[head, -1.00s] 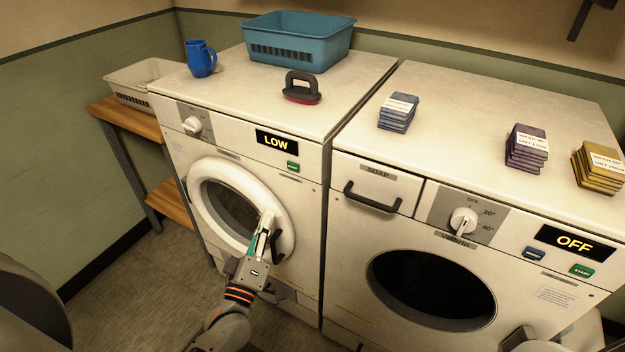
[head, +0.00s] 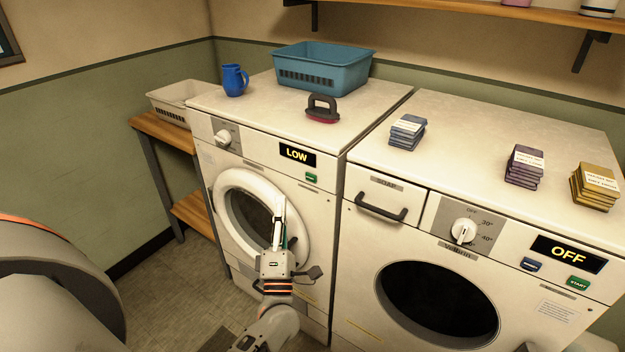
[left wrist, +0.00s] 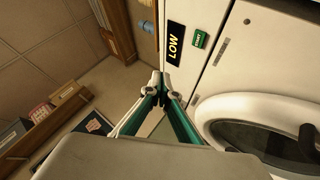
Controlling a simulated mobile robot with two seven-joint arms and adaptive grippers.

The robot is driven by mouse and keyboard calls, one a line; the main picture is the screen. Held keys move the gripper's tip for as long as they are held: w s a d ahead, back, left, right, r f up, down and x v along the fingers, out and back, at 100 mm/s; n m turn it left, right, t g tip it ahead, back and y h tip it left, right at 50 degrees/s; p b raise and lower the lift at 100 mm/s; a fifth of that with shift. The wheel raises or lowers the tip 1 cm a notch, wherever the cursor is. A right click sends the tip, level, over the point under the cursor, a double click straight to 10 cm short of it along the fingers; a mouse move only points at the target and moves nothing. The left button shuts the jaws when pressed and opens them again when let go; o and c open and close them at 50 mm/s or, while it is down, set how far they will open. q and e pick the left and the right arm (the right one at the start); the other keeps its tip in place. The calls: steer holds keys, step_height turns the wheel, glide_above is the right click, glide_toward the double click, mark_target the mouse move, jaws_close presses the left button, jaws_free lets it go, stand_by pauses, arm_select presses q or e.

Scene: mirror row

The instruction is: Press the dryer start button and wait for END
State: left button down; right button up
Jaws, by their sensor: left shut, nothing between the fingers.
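The dryer (head: 320,228) is the left machine in the head view, and its display (head: 297,155) reads LOW. Its green start button (head: 311,177) sits just below and right of the display. The button also shows in the left wrist view (left wrist: 198,39), beside the LOW display (left wrist: 174,43). The round white dryer door (head: 227,183) looks closed. My left gripper (head: 282,206) is shut and empty, pointing up in front of the door's right side, below the button and apart from it. In the left wrist view its fingertips (left wrist: 163,84) meet. My right gripper is not in view.
The washer (head: 352,300) stands to the right, its display (head: 567,254) reading OFF. On the tops are a blue basket (head: 322,70), blue jug (head: 234,82), dark-handled brush (head: 322,109) and several stacked cloths (head: 407,132). A pale basket (head: 172,103) sits on a wooden shelf at left.

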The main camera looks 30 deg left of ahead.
mark_target(311, 177)
arm_select(q)
steer(key=shift+w, duration=0.1)
steer(key=w+b, duration=0.3)
steer(key=w, duration=0.5)
steer(key=shift+w+d, duration=0.3)
steer(key=shift+d, duration=0.1)
steer(key=shift+w, duration=0.15)
stand_by(1.1)
steer(key=shift+w, duration=0.3)
